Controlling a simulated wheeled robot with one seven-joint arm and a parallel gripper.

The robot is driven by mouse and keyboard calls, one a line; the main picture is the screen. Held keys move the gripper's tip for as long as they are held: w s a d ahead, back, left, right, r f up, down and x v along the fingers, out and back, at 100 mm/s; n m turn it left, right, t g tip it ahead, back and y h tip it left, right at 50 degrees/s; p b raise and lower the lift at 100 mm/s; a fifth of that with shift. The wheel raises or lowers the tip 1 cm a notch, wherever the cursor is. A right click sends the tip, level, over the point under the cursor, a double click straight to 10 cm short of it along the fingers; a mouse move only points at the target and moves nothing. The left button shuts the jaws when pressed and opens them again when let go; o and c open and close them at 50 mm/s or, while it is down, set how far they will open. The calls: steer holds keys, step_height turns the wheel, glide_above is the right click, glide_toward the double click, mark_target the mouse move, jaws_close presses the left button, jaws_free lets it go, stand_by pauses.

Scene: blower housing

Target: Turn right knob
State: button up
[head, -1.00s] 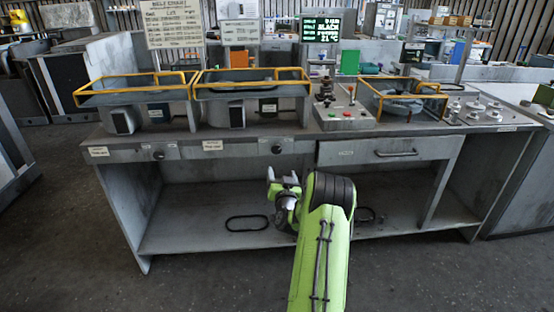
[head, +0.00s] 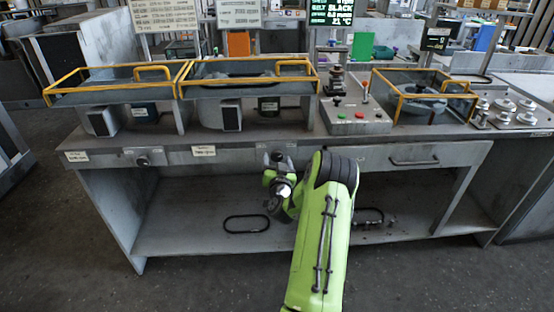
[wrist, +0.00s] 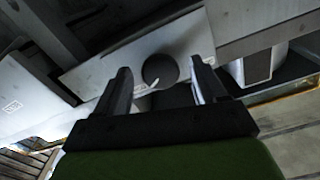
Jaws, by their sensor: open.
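The right knob is a dark round knob on the grey front panel of the bench. In the wrist view the knob (wrist: 160,69) is between my two open fingers (wrist: 160,76), with space on both sides and no clear contact. In the head view my gripper (head: 277,166) is in front of the panel at the right knob's place and largely hides the knob. The left knob (head: 143,160) is in plain view further left on the same panel.
The bench (head: 115,200) has an open lower shelf with a black loop (head: 246,224) on it. A drawer handle (head: 414,161) is right of my arm. Yellow-railed housings (head: 245,80) and a control box with buttons (head: 356,118) stand on top. The floor in front is clear.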

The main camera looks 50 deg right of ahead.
steer(key=c, duration=1.1)
steer(key=shift+o, duration=0.2)
steer(key=shift+m, duration=0.3)
steer(key=m+p, duration=0.1)
steer(key=m, duration=0.4)
steer(key=shift+m, duration=0.3)
steer(key=m+p, duration=0.1)
steer(key=m, duration=0.4)
steer(key=shift+w+r, duration=0.1)
steer(key=shift+r, duration=0.05)
steer(key=shift+m, duration=0.4)
steer(key=o, duration=1.1)
steer(key=shift+c, duration=0.2)
